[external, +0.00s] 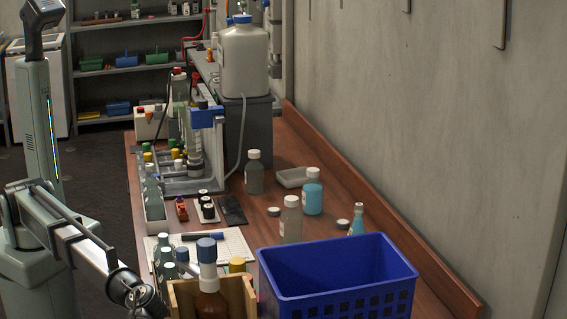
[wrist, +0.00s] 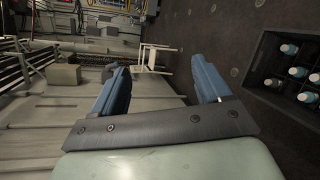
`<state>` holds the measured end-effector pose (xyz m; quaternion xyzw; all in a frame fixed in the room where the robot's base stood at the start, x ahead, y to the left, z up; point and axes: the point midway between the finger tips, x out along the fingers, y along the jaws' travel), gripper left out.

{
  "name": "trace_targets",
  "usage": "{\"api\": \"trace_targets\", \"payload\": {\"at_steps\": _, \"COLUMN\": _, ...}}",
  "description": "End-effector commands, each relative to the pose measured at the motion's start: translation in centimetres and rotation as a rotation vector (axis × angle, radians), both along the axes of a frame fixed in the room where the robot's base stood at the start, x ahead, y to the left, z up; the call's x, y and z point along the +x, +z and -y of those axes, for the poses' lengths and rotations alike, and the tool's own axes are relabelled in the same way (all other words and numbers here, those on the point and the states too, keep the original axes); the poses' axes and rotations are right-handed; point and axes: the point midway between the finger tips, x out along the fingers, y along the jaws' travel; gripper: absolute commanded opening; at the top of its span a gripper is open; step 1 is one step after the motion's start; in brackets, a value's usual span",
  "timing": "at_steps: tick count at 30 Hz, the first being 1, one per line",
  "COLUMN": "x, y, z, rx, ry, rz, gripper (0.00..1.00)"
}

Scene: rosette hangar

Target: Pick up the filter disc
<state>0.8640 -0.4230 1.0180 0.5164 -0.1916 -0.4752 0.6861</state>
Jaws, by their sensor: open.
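Two small, round, pale-topped discs lie flat on the brown bench in the external view. One disc (external: 274,211) is left of the clear white-capped bottle, and the other disc (external: 343,223) is just left of the small blue flask. I cannot tell whether either is the filter disc. My gripper (wrist: 160,68) shows in the wrist view with its two blue fingers spread apart and nothing between them. It points at a floor area away from both discs. In the external view my arm reaches in at the lower left, and I cannot make out the fingers there.
A blue basket (external: 337,284) and a wooden box (external: 213,297) with bottles stand at the bench's near end. In the wrist view, a dark crate (wrist: 262,72) holds several bottles.

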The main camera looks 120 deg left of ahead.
Motion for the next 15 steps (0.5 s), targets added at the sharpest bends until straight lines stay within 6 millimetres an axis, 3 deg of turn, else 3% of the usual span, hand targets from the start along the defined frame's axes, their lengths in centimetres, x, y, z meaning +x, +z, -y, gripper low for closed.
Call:
{"api": "trace_targets", "payload": {"at_steps": 1, "x": 0.9, "y": 3.0, "z": -0.1, "rx": -0.038, "ry": 0.007, "rz": 0.003, "gripper": 0.76}}
{"api": "trace_targets", "payload": {"at_steps": 3, "x": 1.7, "y": 6.5, "z": -0.5, "rx": -0.085, "ry": 0.014, "rz": 0.002, "gripper": 0.76}}
{"api": "trace_targets", "payload": {"at_steps": 8, "x": 3.2, "y": 13.7, "z": -2.4, "rx": -0.167, "ry": 0.028, "rz": 0.006, "gripper": 0.76}}
{"api": "trace_targets", "payload": {"at_steps": 11, "x": 4.5, "y": 17.8, "z": -5.1, "rx": -0.190, "ry": 0.040, "rz": 0.021, "gripper": 0.76}}
{"api": "trace_targets", "payload": {"at_steps": 12, "x": 5.2, "y": 19.2, "z": -6.8, "rx": -0.188, "ry": 0.049, "rz": 0.031, "gripper": 0.76}}
{"api": "trace_targets", "payload": {"at_steps": 15, "x": 6.6, "y": 20.3, "z": -11.2, "rx": -0.146, "ry": 0.072, "rz": 0.055, "gripper": 0.76}}
